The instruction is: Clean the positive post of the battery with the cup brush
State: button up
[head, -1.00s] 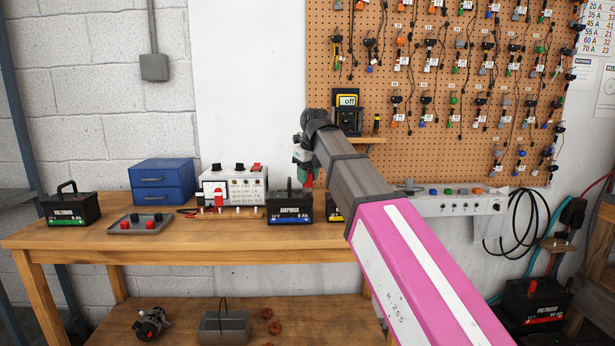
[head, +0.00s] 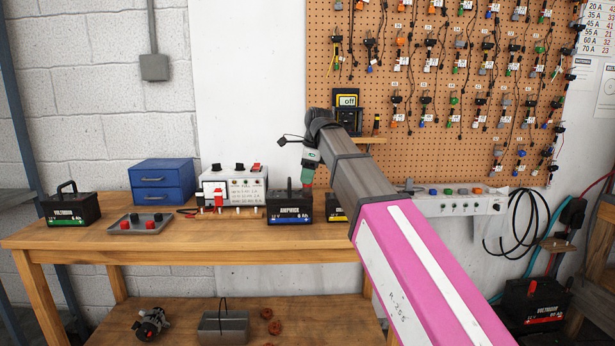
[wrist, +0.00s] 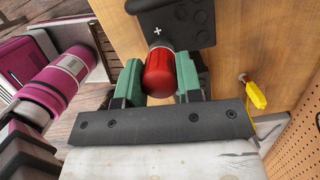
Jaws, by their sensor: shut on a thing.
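My gripper (head: 307,184) is over the right end of the blue-labelled AMPOWER battery (head: 289,213) on the bench. In the wrist view, the green fingers of my gripper (wrist: 159,82) are shut on a red rounded piece (wrist: 160,76), seemingly the cup brush's handle. The dark battery top (wrist: 180,22) with a white plus mark lies just beyond it. The positive post and the brush's working end are hidden, so I cannot tell whether they touch.
A yellow-labelled battery (head: 336,208) sits close right, partly behind my arm. A white tester (head: 233,188), blue drawer box (head: 162,182), grey tray (head: 139,227) and green-labelled battery (head: 72,210) stand to the left. The bench's front strip (head: 200,243) is clear.

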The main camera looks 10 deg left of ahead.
dwell(0.3)
jog(key=m+t, duration=0.1)
jog(key=m, duration=0.8)
jog(key=shift+m+t+h, duration=0.3)
jog(key=n, duration=0.5)
jog(key=shift+g, duration=0.4)
jog(key=n+g, duration=0.1)
jog(key=n, duration=0.3)
jog(key=shift+n, duration=0.4)
jog(key=shift+y, duration=0.4)
